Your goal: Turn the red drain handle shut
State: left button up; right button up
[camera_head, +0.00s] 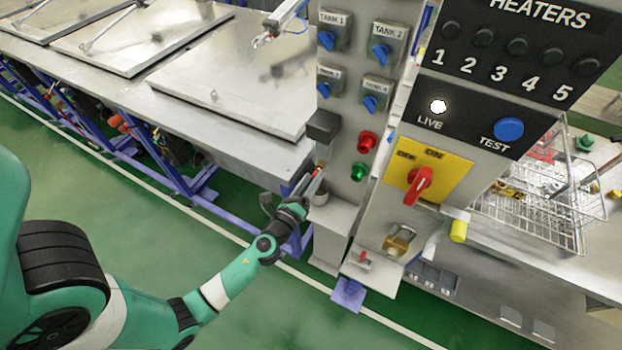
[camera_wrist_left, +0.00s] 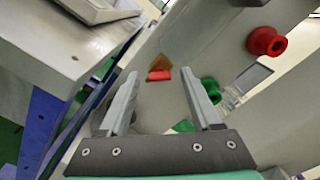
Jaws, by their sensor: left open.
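My left gripper (camera_head: 312,181) is open, with its fingers pointing at the lower left side of the grey control post. In the left wrist view, a small red part with an orange-brown triangular piece (camera_wrist_left: 160,74) shows on the grey face between the two fingertips. The fingers do not close on it, and I cannot tell how far ahead it is. I cannot tell whether it is the drain handle. Another red part (camera_head: 117,121) shows under the tank table at left, small and unclear. My right gripper is not in view.
The post carries a red button (camera_head: 367,140), a green button (camera_head: 359,172) and blue tank switches (camera_head: 381,53). A red rotary switch (camera_head: 420,184) sits on a yellow plate. The steel tank table (camera_head: 230,140) lies left of the post. The green floor is clear in front.

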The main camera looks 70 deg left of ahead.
pick_arm(q)
grip_shut()
dwell(0.5)
jog(key=n+b, duration=0.1)
jog(key=n, duration=0.2)
jog(key=shift+f+n+b, duration=0.15)
jog(key=shift+n+b, duration=0.15)
jog(key=shift+b, duration=0.1)
jog(key=n+b, duration=0.2)
jog(key=n, duration=0.3)
jog(key=shift+n+b, duration=2.45)
jog(key=shift+n, duration=2.25)
